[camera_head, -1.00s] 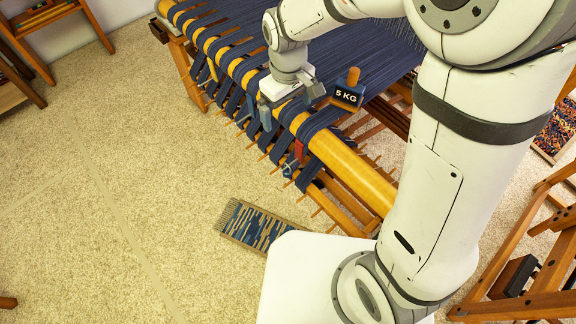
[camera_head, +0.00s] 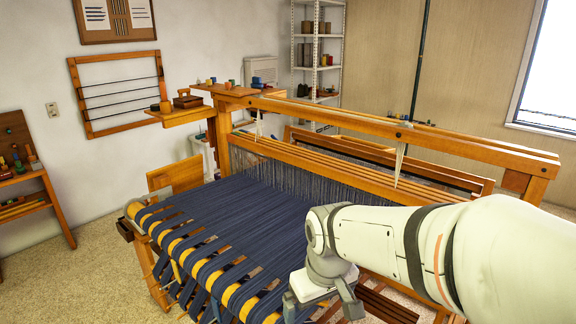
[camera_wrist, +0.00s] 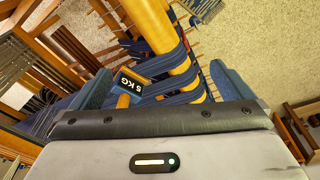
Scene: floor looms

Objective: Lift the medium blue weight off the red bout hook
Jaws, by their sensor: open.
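My gripper (camera_head: 321,304) is over the front edge of the loom in the head view, pointing down. In the wrist view my gripper (camera_wrist: 163,84) shows two blue-grey fingers apart with nothing clamped between them. A block marked 5 KG (camera_wrist: 131,82), with a dark face and a wooden knob, shows between the fingers, nearer the left one. It lies by the dark blue warp bands and the yellow beam; I cannot tell if it touches a finger. I cannot make out the red hook in either current view, nor tell whether this block is the medium blue weight.
The loom's dark blue warp (camera_head: 235,215) spreads left of my arm. Its yellow front beam (camera_wrist: 157,28) is wrapped in bands. Wooden loom uprights and crossbars (camera_head: 400,130) stand behind. A wooden stand (camera_head: 30,180) is at far left. Carpet (camera_head: 85,265) is open at front left.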

